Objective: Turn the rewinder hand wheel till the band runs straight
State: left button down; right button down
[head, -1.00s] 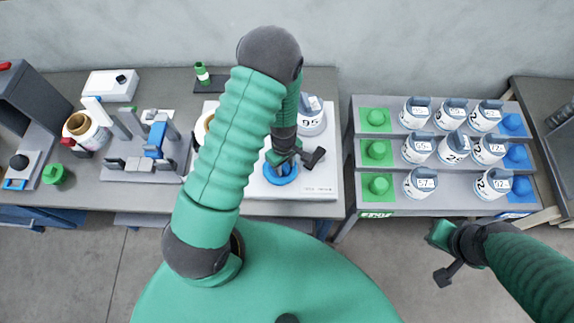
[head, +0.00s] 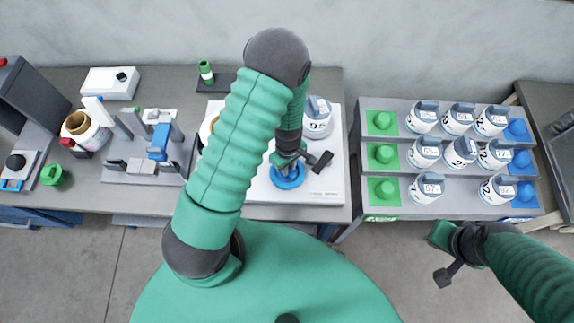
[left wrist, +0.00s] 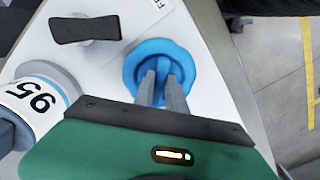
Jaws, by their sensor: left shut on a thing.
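The blue hand wheel (head: 287,180) sits on the front right of the white rewinder plate (head: 322,187). It also shows in the left wrist view (left wrist: 185,62). My left gripper (head: 285,170) reaches down onto it, and its two fingers (left wrist: 163,78) are shut on the wheel's raised bar. A reel (head: 318,118) marked 95 stands at the back of the plate. My arm hides most of the left part of the rewinder, and I cannot see the band's run. My right gripper (head: 446,254) hangs over the floor, away from the tables; its jaw opening is unclear.
A dark lever (head: 322,161) stands close right of the wheel. A stepped rack (head: 455,185) with several labelled reels, green knobs and blue knobs is at the right. A fixture (head: 140,172) stands at the left. Floor shows between table and rack.

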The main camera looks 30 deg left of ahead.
pick_arm(q)
jog(key=shift+w+m, duration=0.2)
jog(key=shift+m, duration=0.6)
jog(key=shift+a+r, duration=0.1)
jog(key=shift+a, duration=0.1)
jog(key=c, duration=1.6)
grip_release()
jog(key=shift+o, duration=1.2)
jog(key=shift+a, duration=0.2)
jog(key=shift+d, duration=0.1)
notch_tip(320, 180, up, 16)
jog(key=shift+r+b, duration=0.25)
jog(key=shift+b, duration=0.2)
jog(key=shift+w, duration=0.1)
